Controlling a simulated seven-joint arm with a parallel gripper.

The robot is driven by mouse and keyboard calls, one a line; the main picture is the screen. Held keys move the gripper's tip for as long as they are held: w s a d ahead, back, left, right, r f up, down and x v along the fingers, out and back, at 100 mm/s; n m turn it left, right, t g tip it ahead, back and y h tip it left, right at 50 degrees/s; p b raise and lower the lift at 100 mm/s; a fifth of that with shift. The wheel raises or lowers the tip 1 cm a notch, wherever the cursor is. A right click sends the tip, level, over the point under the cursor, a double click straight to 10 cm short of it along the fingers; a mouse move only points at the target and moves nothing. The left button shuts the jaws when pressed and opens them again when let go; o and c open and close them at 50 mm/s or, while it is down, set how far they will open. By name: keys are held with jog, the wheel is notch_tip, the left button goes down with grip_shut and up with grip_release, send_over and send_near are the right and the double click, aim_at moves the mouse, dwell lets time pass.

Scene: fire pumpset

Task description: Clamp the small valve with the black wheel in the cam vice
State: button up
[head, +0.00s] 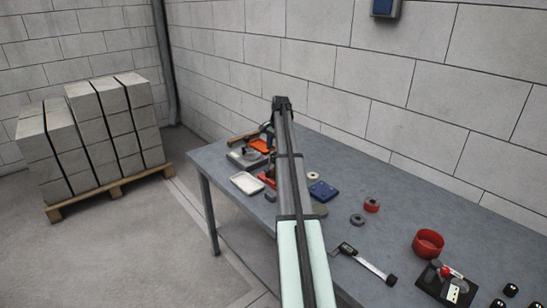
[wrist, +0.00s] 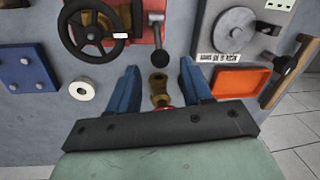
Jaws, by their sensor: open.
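My gripper (wrist: 158,68) is open in the wrist view, its two blue fingers pointing away from the camera. A small brass fitting (wrist: 158,88) with a bit of red at its near end shows between the fingers, with a gap on both sides. A black spoked handwheel (wrist: 95,30) shows at the top of the wrist view, over a red body (wrist: 134,50). A grey plate with a round disc (wrist: 234,30) and a lettered strip is at upper right. I cannot tell for certain which of these fixtures is the cam vice.
An orange tray (wrist: 240,83) and a wooden bar (wrist: 291,70) are at right, near the table edge. A blue plate (wrist: 24,70) and a pale ring (wrist: 82,89) lie left. In the head view, a white tray (head: 246,183) lies near the front edge; red cup (head: 428,243) stands right.

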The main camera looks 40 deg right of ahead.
jog(key=shift+w+a+f, duration=0.1)
jog(key=shift+w+f, duration=0.1)
jog(key=shift+f, duration=1.1)
jog(key=shift+w+f, duration=0.15)
jog(key=shift+f, duration=1.1)
jog(key=shift+c, duration=0.5)
grip_shut()
